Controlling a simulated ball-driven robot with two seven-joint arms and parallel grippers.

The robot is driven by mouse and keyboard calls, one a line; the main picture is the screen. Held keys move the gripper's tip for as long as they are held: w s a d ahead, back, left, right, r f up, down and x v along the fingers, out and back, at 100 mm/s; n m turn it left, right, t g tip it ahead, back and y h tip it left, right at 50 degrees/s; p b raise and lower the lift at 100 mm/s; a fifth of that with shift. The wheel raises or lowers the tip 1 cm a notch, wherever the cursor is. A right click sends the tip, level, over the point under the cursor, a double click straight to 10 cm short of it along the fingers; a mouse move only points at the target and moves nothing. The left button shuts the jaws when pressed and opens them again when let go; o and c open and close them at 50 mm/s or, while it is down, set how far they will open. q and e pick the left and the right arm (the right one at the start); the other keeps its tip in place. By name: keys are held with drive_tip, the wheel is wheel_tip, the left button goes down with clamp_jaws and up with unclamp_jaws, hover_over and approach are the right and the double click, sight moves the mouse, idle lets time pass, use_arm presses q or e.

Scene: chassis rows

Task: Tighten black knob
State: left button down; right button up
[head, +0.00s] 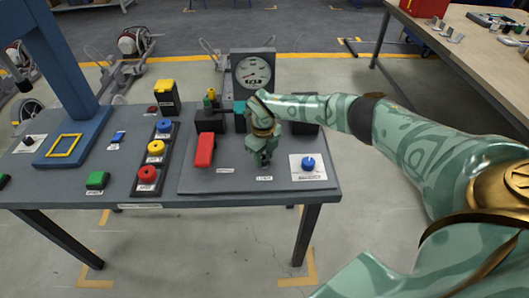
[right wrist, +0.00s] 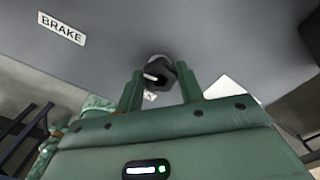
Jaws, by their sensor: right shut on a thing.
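The black knob (right wrist: 160,73) shows in the right wrist view, standing on a dark grey panel, with a pale mark on it. In the head view the right gripper (head: 263,158) points down at the panel, just above a small white label. My left gripper is in neither view.
On the table (head: 245,203), a red lever (head: 204,150) stands left of my gripper and a blue knob (head: 308,163) on a white plate to its right. A dial gauge (head: 253,72) stands behind. Several coloured buttons and a blue post (head: 58,60) are farther left.

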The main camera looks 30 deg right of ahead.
drive_tip(key=m+p, duration=0.1)
drive_tip(key=m, duration=0.1)
drive_tip(key=m+p, duration=0.1)
drive_tip(key=m, duration=0.1)
drive_tip(key=m+p, duration=0.1)
drive_tip(key=m, duration=0.1)
drive_tip(key=shift+w+r, duration=0.15)
drive_tip(key=shift+r, duration=0.2)
drive_tip(key=m+p, duration=0.1)
drive_tip(key=m, duration=0.2)
drive_tip(key=shift+d+m, duration=0.1)
drive_tip(key=shift+m, duration=0.3)
drive_tip(key=shift+m+p, duration=0.5)
drive_tip(key=shift+m, duration=0.9)
drive_tip(key=shift+f, duration=0.1)
drive_tip(key=o, duration=0.8)
drive_tip(key=shift+c, duration=0.2)
drive_tip(key=shift+o, duration=1.2)
drive_tip(key=shift+f, duration=0.1)
